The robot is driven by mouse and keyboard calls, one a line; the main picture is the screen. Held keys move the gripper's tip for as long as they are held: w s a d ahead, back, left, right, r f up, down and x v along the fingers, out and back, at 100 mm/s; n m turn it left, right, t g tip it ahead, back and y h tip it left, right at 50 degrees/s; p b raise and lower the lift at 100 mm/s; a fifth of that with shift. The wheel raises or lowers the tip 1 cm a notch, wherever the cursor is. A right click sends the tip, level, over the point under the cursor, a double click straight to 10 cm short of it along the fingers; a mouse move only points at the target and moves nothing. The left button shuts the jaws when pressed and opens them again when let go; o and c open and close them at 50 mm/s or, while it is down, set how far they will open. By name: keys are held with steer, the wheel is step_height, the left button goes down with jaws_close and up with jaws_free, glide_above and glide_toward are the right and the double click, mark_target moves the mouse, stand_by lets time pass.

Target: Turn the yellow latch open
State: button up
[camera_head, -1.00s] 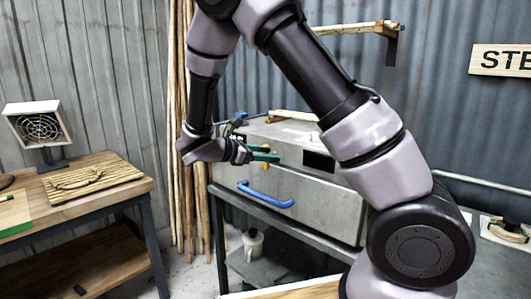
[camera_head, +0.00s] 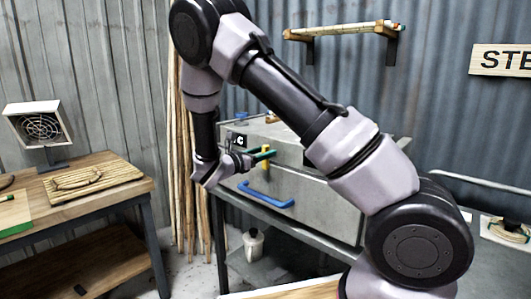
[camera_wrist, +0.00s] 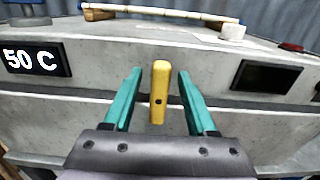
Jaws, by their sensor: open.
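The yellow latch (camera_wrist: 159,95) is an upright bar on the front of the grey steam box (camera_wrist: 205,65), across the seam below its upper part. In the wrist view it stands between the two green fingers of my gripper (camera_wrist: 157,98), with a gap on each side. My gripper is open. In the head view my gripper (camera_head: 262,155) is at the box front, left of centre, with a bit of the latch (camera_head: 265,163) showing beside the fingers. The blue handle (camera_head: 266,194) is below it on the box front.
A display reading 50 C (camera_wrist: 34,60) and a dark panel (camera_wrist: 265,77) flank the latch. A rattan pole (camera_wrist: 160,14) lies on the box top. A wooden workbench (camera_head: 110,199) stands left. Tall rattan poles (camera_head: 183,190) lean on the wall behind.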

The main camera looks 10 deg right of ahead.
steer(key=shift+w+d, duration=0.3)
steer(key=shift+d, duration=0.15)
jaws_close()
